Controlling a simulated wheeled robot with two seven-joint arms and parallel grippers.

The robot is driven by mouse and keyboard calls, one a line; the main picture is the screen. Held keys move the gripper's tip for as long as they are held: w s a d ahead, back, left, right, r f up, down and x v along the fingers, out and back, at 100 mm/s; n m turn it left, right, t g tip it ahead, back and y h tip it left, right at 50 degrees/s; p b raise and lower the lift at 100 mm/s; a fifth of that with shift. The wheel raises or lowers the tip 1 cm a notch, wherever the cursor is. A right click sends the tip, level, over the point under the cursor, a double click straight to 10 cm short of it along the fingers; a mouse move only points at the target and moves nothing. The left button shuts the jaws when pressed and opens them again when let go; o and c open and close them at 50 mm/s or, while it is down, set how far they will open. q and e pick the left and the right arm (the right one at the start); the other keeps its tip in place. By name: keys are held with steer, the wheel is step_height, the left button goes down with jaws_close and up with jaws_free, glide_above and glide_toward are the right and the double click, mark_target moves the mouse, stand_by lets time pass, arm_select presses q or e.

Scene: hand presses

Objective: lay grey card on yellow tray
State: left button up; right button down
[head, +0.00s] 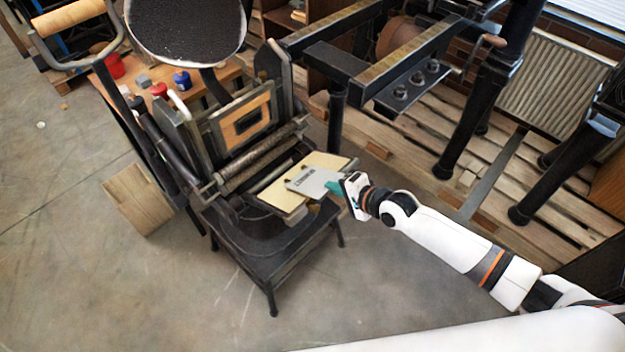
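A grey card (311,181) with dark print lies over the pale yellow tray (284,193) on the front of the hand press. The card covers the middle of the tray, and its right end is at my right gripper. My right gripper (338,188) has teal fingertips at the card's right edge and appears shut on the card. Whether the card touches the tray or hovers just above it I cannot tell. My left gripper is not in view.
The black press (265,230) has a round ink disc (185,28) at the top and a wooden-framed bed (243,121) behind the tray. Pallets (430,150) and black iron legs stand at right. Concrete floor (90,280) is clear at front left.

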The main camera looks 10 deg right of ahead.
steer(key=shift+s+d, duration=0.1)
steer(key=s+d+r+p, duration=0.3)
steer(key=s+r+p, duration=0.1)
steer(key=r+p, duration=0.2)
steer(key=shift+p, duration=0.7)
stand_by(0.4)
steer(key=shift+f, duration=0.1)
